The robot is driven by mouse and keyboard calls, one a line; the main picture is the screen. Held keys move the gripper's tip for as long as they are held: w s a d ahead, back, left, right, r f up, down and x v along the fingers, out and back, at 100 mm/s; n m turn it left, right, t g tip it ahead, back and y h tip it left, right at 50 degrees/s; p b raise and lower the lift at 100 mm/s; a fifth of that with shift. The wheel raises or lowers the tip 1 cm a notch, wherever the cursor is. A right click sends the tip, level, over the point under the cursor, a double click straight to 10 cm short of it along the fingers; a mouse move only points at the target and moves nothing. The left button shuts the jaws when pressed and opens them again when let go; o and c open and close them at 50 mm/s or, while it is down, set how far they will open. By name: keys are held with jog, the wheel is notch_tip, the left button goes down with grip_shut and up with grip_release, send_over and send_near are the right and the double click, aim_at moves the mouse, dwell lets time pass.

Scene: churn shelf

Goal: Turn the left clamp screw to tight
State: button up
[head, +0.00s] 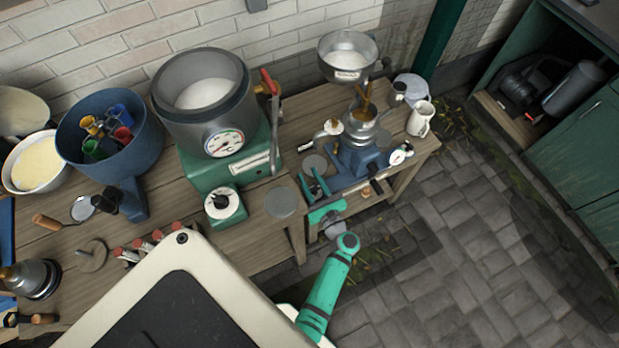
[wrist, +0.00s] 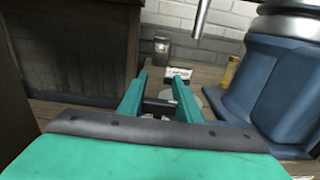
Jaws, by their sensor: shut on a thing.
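The blue machine (head: 357,160) with metal bowls stands at the right end of the bench; its blue body (wrist: 285,80) fills the right of the wrist view. My gripper (head: 314,182) is at the bench's front edge, just left of this body. In the wrist view my gripper (wrist: 157,80) has its two green fingers on either side of a short dark bar (wrist: 160,104), apparently the left clamp screw, and is shut on it. The screw's turn position cannot be told. In the head view the screw is hidden by my gripper.
A green scale-like machine with a metal pot (head: 205,105) stands left of the blue machine. A white jug (head: 420,119) and a small round dial (head: 400,154) are at its right. The paved floor (head: 450,230) is clear at right.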

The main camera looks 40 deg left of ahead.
jog(key=o, duration=1)
jog(key=shift+o, duration=0.2)
jog(key=v, duration=1.1)
jog(key=shift+f, duration=0.1)
